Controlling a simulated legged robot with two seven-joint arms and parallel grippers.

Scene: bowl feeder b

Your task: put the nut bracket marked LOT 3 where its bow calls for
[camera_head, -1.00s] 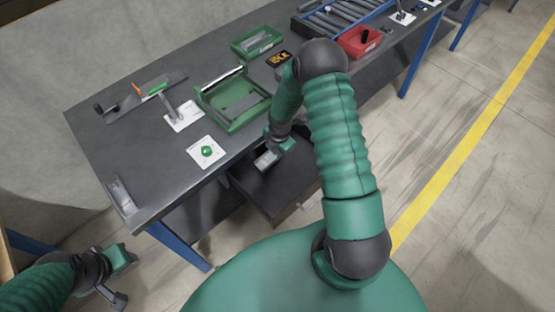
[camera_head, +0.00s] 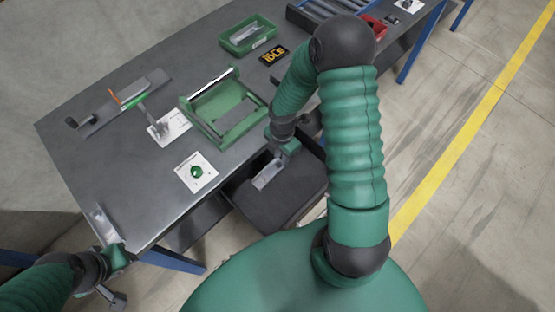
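No part with a readable LOT 3 mark shows, so I cannot tell which piece is the nut bracket. A small grey metal piece (camera_head: 103,224) lies at the table's near left corner. Grey parts lie in a green bin (camera_head: 262,40) at the back.
A white card with a green knob (camera_head: 196,172) lies near the front edge. Behind it are a white card with a post (camera_head: 172,127) and a long grey fixture (camera_head: 126,101). A black sign with yellow letters (camera_head: 273,55), rollers (camera_head: 318,18) and a red bin (camera_head: 373,27) are further back.

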